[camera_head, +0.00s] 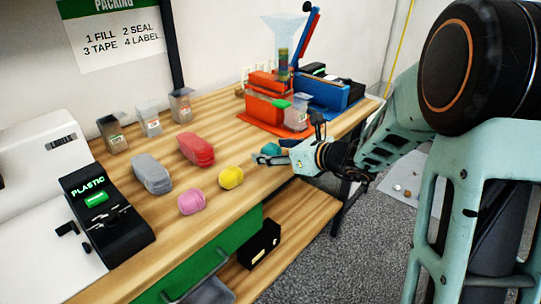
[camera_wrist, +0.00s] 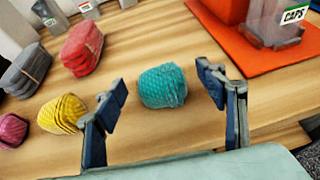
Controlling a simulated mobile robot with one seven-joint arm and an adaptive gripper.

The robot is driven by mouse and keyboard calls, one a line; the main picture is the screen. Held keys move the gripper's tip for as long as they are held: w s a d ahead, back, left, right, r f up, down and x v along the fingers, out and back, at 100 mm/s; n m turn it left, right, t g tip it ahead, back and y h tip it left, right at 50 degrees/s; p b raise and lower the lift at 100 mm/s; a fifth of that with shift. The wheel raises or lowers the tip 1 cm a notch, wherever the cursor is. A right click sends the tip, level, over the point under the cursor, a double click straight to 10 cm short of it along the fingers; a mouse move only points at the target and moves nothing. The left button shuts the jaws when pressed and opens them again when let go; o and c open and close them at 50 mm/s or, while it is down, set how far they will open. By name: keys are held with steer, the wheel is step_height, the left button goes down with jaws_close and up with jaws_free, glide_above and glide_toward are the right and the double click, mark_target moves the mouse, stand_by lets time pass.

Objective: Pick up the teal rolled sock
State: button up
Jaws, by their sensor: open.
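The teal rolled sock (camera_wrist: 163,87) lies on the wooden table (camera_wrist: 170,130), between and a little beyond the fingertips of my gripper (camera_wrist: 162,90) in the wrist view. Wood shows on both sides of the sock, so neither finger appears to touch it. In the head view the teal sock (camera_head: 270,149) is partly hidden by my gripper (camera_head: 272,157), which reaches in from the right near the table's front edge. The jaws are open and empty.
A yellow rolled sock (camera_head: 231,177) and a pink one (camera_head: 191,201) lie to the left. Red (camera_head: 196,149) and grey (camera_head: 151,173) folded bundles sit behind them. An orange mat (camera_head: 268,124) with bins is at the back right. A black device (camera_head: 105,220) stands at left.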

steer(key=shift+w+a+f, duration=0.25)
steer(key=shift+w+a, duration=0.15)
steer(key=shift+c, duration=0.4)
steer(key=c, duration=1.1)
steer(key=shift+r, duration=0.1)
